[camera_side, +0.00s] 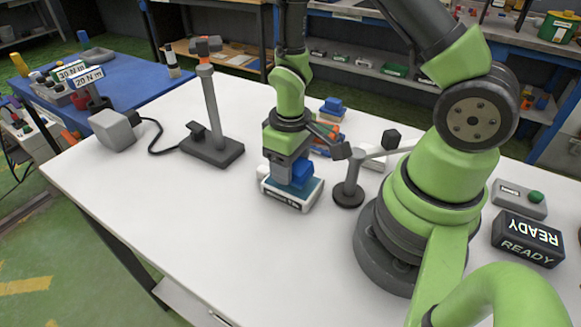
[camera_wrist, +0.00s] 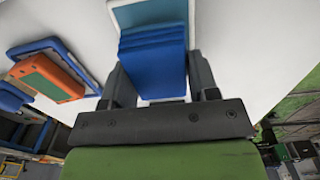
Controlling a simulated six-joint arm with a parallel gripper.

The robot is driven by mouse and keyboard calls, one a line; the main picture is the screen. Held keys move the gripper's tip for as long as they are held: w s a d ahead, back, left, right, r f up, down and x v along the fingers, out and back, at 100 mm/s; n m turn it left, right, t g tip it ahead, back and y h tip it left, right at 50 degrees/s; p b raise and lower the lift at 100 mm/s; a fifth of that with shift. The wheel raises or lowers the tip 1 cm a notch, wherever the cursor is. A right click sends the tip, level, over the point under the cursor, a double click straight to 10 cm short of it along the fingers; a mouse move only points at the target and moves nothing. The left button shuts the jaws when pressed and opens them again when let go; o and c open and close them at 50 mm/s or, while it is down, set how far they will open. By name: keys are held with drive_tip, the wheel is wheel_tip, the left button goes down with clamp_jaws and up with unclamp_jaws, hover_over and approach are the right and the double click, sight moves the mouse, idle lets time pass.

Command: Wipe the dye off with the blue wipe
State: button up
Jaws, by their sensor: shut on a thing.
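The blue wipe (camera_wrist: 152,60) is a folded blue block between the two dark fingers of my gripper (camera_wrist: 158,75) in the wrist view. In the side view the wipe (camera_side: 303,173) shows partly behind my gripper (camera_side: 290,172), which points down and is shut on it. The wipe is over a low white block with a teal top (camera_side: 314,196) and a printed label on its front. I cannot tell whether the wipe touches that top. In the wrist view the teal top (camera_wrist: 133,14) shows beyond the wipe. No dye mark can be made out.
A dark stand with an upright post (camera_side: 213,140) is to the left, cabled to a grey box (camera_side: 114,131). A small dark-based stand with an arm (camera_side: 348,190) is close on the right. Orange and blue items (camera_side: 328,127) lie behind. The front left tabletop (camera_side: 190,225) is clear.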

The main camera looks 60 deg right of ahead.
drive_tip(key=shift+r, duration=2.7)
drive_tip(key=shift+d, duration=0.1)
